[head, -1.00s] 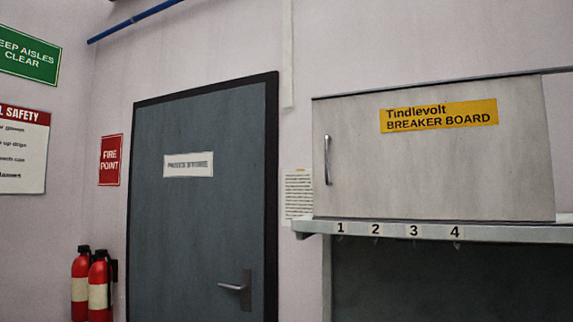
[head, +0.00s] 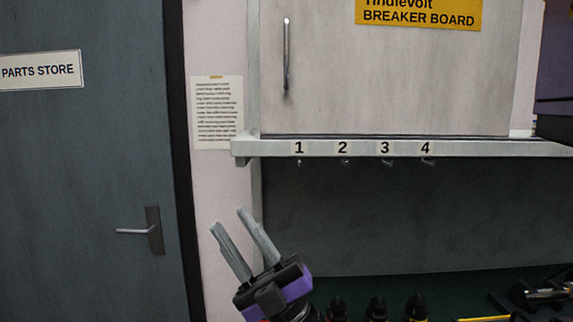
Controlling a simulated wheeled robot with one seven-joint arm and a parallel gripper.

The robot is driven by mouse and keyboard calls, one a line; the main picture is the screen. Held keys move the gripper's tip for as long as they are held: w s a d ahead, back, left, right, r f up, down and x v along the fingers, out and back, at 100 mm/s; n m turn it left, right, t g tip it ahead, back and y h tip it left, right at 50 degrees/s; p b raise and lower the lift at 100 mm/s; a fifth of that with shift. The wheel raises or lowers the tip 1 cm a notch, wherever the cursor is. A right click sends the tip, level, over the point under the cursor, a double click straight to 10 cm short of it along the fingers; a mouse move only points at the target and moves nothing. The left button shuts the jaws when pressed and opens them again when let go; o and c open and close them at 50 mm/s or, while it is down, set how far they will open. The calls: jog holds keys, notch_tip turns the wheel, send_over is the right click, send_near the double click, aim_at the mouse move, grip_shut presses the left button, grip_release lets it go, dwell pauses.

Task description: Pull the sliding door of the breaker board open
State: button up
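The breaker board's sliding door (head: 400,85) is a pale grey panel at the upper right, with a yellow "Tindlevolt BREAKER BOARD" label (head: 418,14) cut off by the top edge. Its vertical metal bar handle (head: 287,54) is near the door's left edge. The door covers the front of the board, so the inside is hidden. My gripper (head: 232,222) is low in the view, below and left of the handle. Its two fingers point up and left, spread apart with nothing between them, and are clear of the door.
A shelf ledge (head: 460,148) with hooks numbered 1 to 4 runs under the door. Below it are a dark panel (head: 400,215) and a bench with dark bottles (head: 376,308) and tools. A paper notice (head: 217,112) and a parts store door (head: 90,180) are to the left.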

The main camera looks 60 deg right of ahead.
jog(key=d+r+n+g+y, duration=0.4)
jog(key=d+r+n, duration=0.1)
jog(key=r+n, duration=0.45)
jog(key=d+r+n+g+y, duration=0.4)
jog(key=r+n, duration=0.5)
jog(key=n, duration=0.1)
jog(key=g+h+p, duration=0.3)
jog(key=h, duration=1.1)
send_near(293, 33)
jog(key=w+a, duration=0.1)
jog(key=w, duration=0.1)
jog(key=w+a+f, duration=0.1)
jog(key=w, duration=0.2)
jog(key=w+a, duration=0.2)
jog(key=shift+w+f, duration=0.25)
jog(key=shift+f, duration=0.05)
jog(key=shift+w+f, duration=0.15)
jog(key=shift+w, duration=0.6)
grip_shut()
